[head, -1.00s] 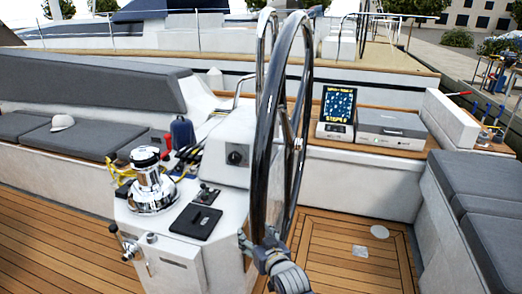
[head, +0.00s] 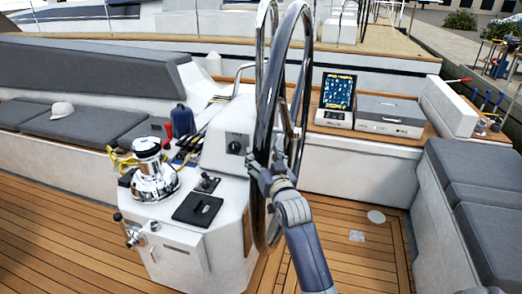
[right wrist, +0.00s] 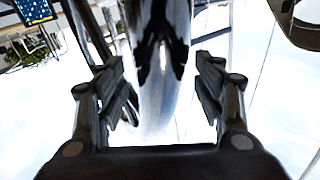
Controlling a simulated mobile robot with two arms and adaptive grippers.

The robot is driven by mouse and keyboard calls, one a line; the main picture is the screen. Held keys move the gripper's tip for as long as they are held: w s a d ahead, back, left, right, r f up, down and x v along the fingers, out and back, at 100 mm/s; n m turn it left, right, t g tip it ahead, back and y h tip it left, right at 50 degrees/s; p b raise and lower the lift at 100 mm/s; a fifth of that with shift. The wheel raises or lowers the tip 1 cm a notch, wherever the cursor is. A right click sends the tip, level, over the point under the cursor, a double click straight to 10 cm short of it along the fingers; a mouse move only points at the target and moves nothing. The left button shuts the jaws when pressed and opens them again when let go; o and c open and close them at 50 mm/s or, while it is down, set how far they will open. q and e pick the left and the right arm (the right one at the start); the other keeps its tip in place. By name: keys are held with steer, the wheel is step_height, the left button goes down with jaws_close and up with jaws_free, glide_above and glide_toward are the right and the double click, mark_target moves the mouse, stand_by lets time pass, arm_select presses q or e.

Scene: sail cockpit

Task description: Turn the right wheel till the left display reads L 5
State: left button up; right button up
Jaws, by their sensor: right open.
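The large dark, glossy wheel (head: 266,110) stands upright in the middle of the head view, seen nearly edge-on. My right gripper (head: 270,167) is at the lower part of its near rim. In the right wrist view the open fingers (right wrist: 160,85) lie on either side of a shiny rim (right wrist: 158,50), with gaps showing beside it. A display (head: 338,91) with a dark blue screen and yellow text stands behind the wheel to the right. Its text is too small to read surely. Whether it is the left display I cannot tell. My left gripper is out of view.
A white console (head: 219,150) with a chrome winch (head: 152,175) and a black lever plate (head: 198,209) stands left of the wheel. A grey box (head: 390,114) is beside the display. Cushioned benches line both sides. Open wooden floor (head: 365,260) lies right of the wheel.

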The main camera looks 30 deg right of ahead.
steer(key=shift+x, duration=1.4)
